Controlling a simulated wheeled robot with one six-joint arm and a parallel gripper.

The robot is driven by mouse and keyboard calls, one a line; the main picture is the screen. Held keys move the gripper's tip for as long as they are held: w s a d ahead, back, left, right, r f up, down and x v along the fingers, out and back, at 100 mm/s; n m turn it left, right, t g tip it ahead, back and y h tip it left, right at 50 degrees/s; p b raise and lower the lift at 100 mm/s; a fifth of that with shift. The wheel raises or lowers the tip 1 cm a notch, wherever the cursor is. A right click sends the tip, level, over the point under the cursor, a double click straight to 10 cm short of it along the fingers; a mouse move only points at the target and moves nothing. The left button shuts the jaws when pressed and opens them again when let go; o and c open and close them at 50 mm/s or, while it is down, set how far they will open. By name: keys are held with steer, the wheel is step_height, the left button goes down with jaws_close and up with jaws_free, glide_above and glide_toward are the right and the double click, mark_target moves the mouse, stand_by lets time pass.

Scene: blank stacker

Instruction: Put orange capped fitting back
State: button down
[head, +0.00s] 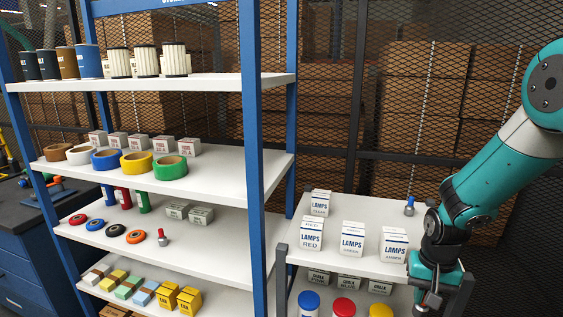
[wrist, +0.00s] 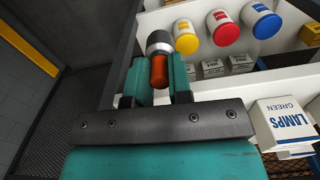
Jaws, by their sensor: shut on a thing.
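In the wrist view my gripper (wrist: 160,82) is shut on the orange capped fitting. The fitting (wrist: 158,68) has an orange cap and a grey and dark body, and it sits between the two teal fingers. In the head view my gripper (head: 432,290) is low at the right end of the cart, in front of its corner; the fitting cannot be made out clearly there. A similar red capped fitting (head: 162,238) stands on a middle shelf of the rack. A blue capped fitting (head: 409,207) stands on the cart's top at the back right.
White lamp boxes (head: 352,240) stand on the cart's top shelf, one close to my gripper. Jars with blue, red and yellow lids (head: 344,307) are below. The blue-post rack (head: 254,160) holds tape rolls (head: 137,164) and cans. The shelf near the red fitting has bare room.

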mark_target(419, 313)
steer(key=f+n, duration=0.1)
steer(key=s+f+n, duration=0.1)
steer(key=f, duration=0.1)
steer(key=a+f+n, duration=0.1)
steer(key=shift+s+a+f+n, duration=0.1)
steer(key=shift+s+f+n, duration=0.05)
steer(key=shift+n, duration=0.15)
steer(key=s+f, duration=0.4)
steer(key=f, duration=0.1)
